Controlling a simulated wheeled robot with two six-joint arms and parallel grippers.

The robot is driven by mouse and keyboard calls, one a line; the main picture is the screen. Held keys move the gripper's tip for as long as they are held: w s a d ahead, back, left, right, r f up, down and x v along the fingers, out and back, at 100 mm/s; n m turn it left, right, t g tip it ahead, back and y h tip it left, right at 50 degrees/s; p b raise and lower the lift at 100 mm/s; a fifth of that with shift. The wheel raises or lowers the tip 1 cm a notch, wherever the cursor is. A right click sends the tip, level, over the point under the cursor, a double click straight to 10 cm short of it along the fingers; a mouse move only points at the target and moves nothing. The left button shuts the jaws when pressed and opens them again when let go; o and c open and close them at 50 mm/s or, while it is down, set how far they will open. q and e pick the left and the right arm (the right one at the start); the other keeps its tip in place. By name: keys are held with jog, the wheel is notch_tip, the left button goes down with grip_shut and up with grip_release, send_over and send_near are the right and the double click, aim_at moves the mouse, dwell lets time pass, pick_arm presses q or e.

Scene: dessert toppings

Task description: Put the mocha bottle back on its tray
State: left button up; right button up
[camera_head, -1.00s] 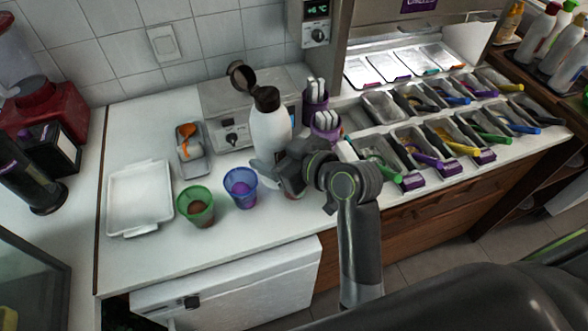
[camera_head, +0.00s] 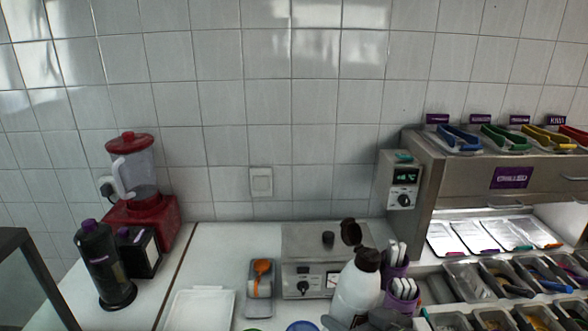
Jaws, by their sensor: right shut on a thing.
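A white bottle with a dark brown cap (camera_head: 357,288) stands out at the lower middle of the head view; I cannot read a label on it. My right gripper (camera_head: 350,324) is at the bottom edge, shut around the bottle's lower body. The fingertips are partly cut off and the bottle's base is hidden, so I cannot tell whether it touches the counter. A shallow white tray (camera_head: 203,310) lies empty on the counter to the left, its near part cut off. My left gripper is not in view.
A grey holder with an orange utensil (camera_head: 261,282) and a steel unit with a knob (camera_head: 304,286) stand behind-left of the bottle. Purple cups (camera_head: 402,290) stand close on its right. Topping bins (camera_head: 470,281) fill the right. Green and blue cup rims (camera_head: 302,326) show at the bottom.

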jog(key=shift+w+d+f+m+y, duration=0.1)
jog(key=shift+w+d+m+y, duration=0.3)
jog(key=shift+d+m, duration=0.15)
jog(key=shift+w+d+m+y, duration=0.25)
jog(key=shift+d+m+y, duration=0.2)
jog(key=shift+m, duration=0.1)
jog(key=shift+f+g, duration=0.1)
jog(key=shift+g, duration=0.2)
jog(key=shift+s+a+f+m+y, duration=0.15)
jog(key=shift+s+a+m+y, duration=0.15)
jog(key=shift+a+m, duration=0.25)
jog(key=shift+s+a+f+m+y, duration=0.15)
jog(key=shift+s+a+m, duration=0.2)
jog(key=shift+a+m, duration=0.15)
jog(key=shift+s+d, duration=0.2)
jog(key=shift+d, duration=0.1)
jog(key=s+d+r+n+g+y+b, duration=0.1)
jog(key=s+d+r+n+g, duration=0.1)
jog(key=s+d, duration=0.5)
jog(key=shift+d+y+b, duration=0.3)
jog(key=shift+d+b, duration=0.05)
jog(key=shift+d, duration=0.5)
jog(key=shift+s, duration=0.1)
